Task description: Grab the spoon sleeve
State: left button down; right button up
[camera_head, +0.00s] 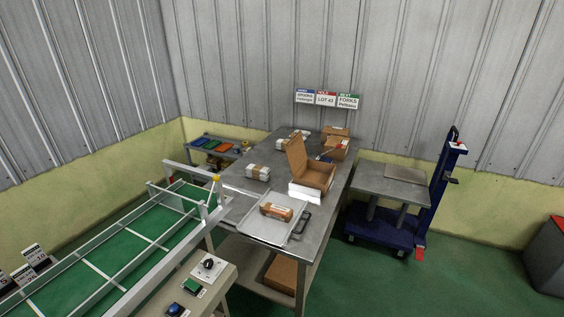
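No sleeve can be read as spoons from here. A brown and orange pack (276,210) with a white label lies in a shallow light tray (258,228) at the near end of the steel table. A white bundle with a brown band (258,172) lies on the table's left side. More small white packs (291,140) lie farther back. A sign (305,98) on the back wall seems to read spoons, and another (347,102) reads forks. Neither of my grippers is in view.
An open cardboard box (318,176) stands mid-table, with another box (336,147) behind it. A green conveyor (130,250) with rails runs along the left, a control panel (206,268) beside it. A blue lift cart (384,229) stands right of the table.

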aim_at(280, 213)
jog(key=i+l+u, duration=0.1)
jog(key=u, duration=0.25)
jog(key=i+l+u, duration=0.1)
jog(key=u, duration=0.25)
jog(key=i+l+u, duration=0.1)
jog(key=u, duration=0.3)
jog(key=i+l+u, duration=0.1)
jog(key=l, duration=0.4)
jog(key=i+l+u, duration=0.15)
jog(key=l, duration=0.4)
jog(key=i+l+u, duration=0.1)
jog(key=l, duration=0.45)
jog(key=i+l+u, duration=0.1)
jog(key=l, duration=0.45)
jog(key=i, duration=0.05)
